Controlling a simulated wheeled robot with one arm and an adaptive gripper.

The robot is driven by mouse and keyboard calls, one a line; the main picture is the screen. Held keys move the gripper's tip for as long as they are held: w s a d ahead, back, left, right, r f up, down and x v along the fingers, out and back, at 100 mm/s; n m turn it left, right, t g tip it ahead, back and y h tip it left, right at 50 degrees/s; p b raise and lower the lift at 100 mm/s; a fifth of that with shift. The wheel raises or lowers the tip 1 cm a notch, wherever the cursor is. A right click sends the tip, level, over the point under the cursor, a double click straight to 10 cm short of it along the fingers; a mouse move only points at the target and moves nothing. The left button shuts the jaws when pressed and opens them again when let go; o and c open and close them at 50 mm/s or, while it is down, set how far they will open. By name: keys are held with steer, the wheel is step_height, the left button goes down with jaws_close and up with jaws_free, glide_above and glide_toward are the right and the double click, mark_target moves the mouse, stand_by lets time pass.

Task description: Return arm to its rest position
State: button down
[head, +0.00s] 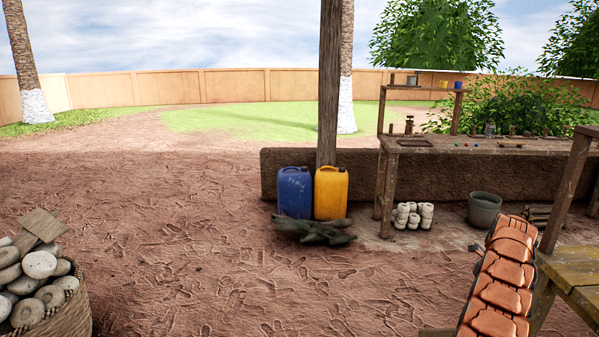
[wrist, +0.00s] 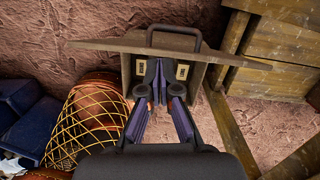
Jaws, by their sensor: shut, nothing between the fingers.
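My gripper (wrist: 157,82) shows in the wrist view with its dark purple fingers brought together at the tips and nothing held. Behind the fingertips, in line with them, is a wooden box-like piece (wrist: 132,68) with a dark handle over it and a flat board across it. I cannot tell how far the fingers are from it. The gripper does not show in the head view. No separate marker of a rest position is visible.
The wrist view shows a yellow net (wrist: 88,118) over a reddish round form, and wooden planks (wrist: 275,60). In the head view, a stone basket (head: 75,318), blue (head: 294,193) and yellow (head: 331,193) jerrycans, and a workbench (head: 460,148) surround open ground (head: 190,230).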

steer(key=s+a+r+n+y+p, duration=0.1)
steer(key=a+r+n+p, duration=0.1)
steer(key=a+r+n, duration=0.8)
steer(key=s+a+r+n+y+p, duration=0.1)
steer(key=s+a+r+n, duration=0.15)
steer(key=a+r, duration=0.9)
steer(key=s+a+r+n+g+p, duration=0.1)
steer(key=s+a+n, duration=0.2)
steer(key=a, duration=0.3)
steer(key=s+a+r+n+p, duration=0.1)
steer(key=s+a+r+n, duration=0.1)
steer(key=s+a+n, duration=0.25)
steer(key=s+a+n+p, duration=0.1)
steer(key=s+a+n, duration=0.2)
steer(key=s, duration=0.9)
steer(key=s+a+r+n+g+h+p, duration=0.1)
steer(key=s+a+n, duration=0.3)
steer(key=s+n, duration=0.3)
steer(key=s+a+n+g+h+p, duration=0.1)
steer(key=s+n, duration=0.4)
steer(key=s, duration=1.2)
steer(key=a+p, duration=0.1)
steer(key=a, duration=0.1)
steer(key=shift+a+r+n, duration=0.3)
steer(key=shift+r, duration=0.05)
